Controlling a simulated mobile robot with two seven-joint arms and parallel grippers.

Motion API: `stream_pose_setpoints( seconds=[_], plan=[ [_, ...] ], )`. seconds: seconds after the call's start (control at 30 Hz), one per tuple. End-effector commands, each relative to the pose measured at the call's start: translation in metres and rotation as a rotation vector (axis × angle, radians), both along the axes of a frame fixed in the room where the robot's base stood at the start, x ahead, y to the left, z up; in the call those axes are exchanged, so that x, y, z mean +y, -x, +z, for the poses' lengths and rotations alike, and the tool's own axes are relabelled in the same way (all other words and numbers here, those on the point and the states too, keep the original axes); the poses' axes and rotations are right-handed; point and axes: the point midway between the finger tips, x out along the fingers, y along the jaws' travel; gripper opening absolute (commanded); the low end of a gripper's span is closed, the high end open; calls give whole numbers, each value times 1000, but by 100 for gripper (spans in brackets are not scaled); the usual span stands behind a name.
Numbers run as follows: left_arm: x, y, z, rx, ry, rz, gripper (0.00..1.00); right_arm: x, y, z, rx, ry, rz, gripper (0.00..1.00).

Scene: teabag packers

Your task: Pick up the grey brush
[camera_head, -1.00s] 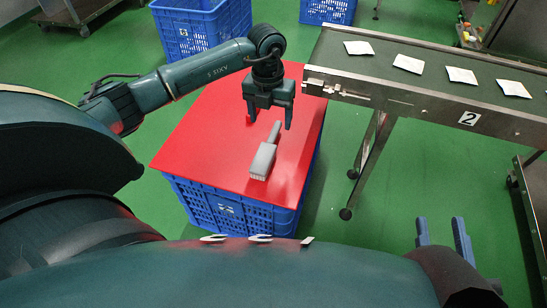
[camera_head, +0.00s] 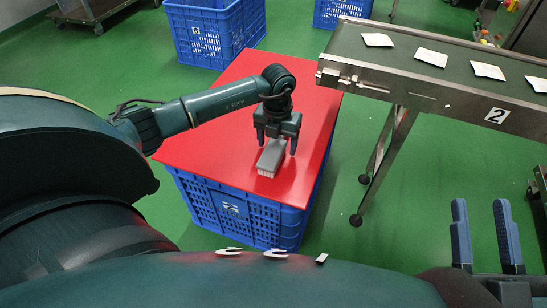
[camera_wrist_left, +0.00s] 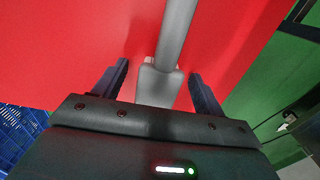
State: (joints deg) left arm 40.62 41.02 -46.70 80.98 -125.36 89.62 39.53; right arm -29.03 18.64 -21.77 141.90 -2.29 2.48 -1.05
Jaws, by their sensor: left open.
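The grey brush (camera_head: 270,158) lies on a red board on top of a blue crate. Its bristle end faces toward me, and its handle is mostly hidden under my left gripper in the head view. My left gripper (camera_head: 276,148) is open and points down over the brush. In the left wrist view the brush's handle (camera_wrist_left: 175,40) runs between the open fingers of the left gripper (camera_wrist_left: 160,85), one finger on each side. My right gripper (camera_head: 485,228) shows at the lower right, its two fingers apart with nothing between them.
The red board (camera_head: 200,145) is otherwise bare and covers the blue crate (camera_head: 235,212). A conveyor (camera_head: 420,85) with several white packets stands close at the right. Another blue crate (camera_head: 205,38) stands behind on the green floor.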

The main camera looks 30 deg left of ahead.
Motion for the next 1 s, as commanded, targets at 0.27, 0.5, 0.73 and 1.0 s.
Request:
stream_pose_setpoints(
  seconds=[0.27,0.5,0.73,1.0],
  plan=[
    [0,0,-2,-1,0,0,70,0,-1,3,-15,2,-1,36],
    [0,0,-2,0,0,0,50,-1,-1,3,-15,2,-2,36],
    [0,0,-2,0,0,0,32,-1,-1,3,-15,3,-2,36],
    [0,0,-1,-1,0,0,16,-1,-1,2,-14,3,-2,36]
  ],
)
